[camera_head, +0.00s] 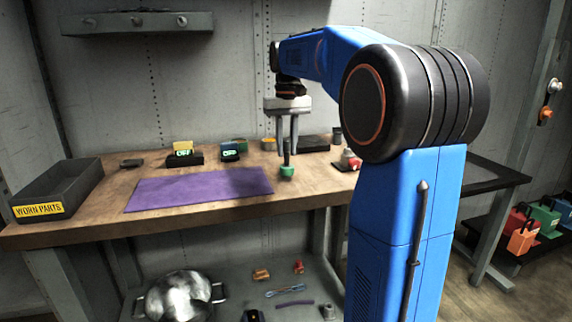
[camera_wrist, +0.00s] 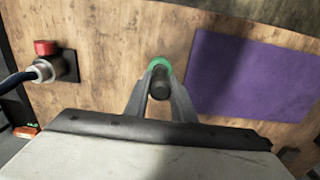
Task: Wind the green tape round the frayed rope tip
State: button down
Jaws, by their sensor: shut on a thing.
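My gripper (camera_head: 287,150) is shut on a dark upright cylinder with a green band or end (camera_head: 287,171), which looks like the green tape. It hangs over the front part of the wooden bench, right of the purple mat; contact with the bench is unclear. In the wrist view the green part (camera_wrist: 160,64) shows as a ring beyond the dark cylinder (camera_wrist: 158,83), between the fingers. A dark blue rope or hose (camera_wrist: 17,78) ends at a grey collar (camera_wrist: 43,70) on a black plate, beside a red block (camera_wrist: 45,47). No fraying can be made out.
The purple mat (camera_head: 200,188) lies flat on the bench (camera_head: 90,220). A WORN PARTS tray (camera_head: 75,190) stands at the left. Small boxes with green displays (camera_head: 184,157) stand at the back. A metal pot (camera_head: 180,296) and small items lie on the shelf below.

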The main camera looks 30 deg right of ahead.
jog(key=shift+r, duration=2.55)
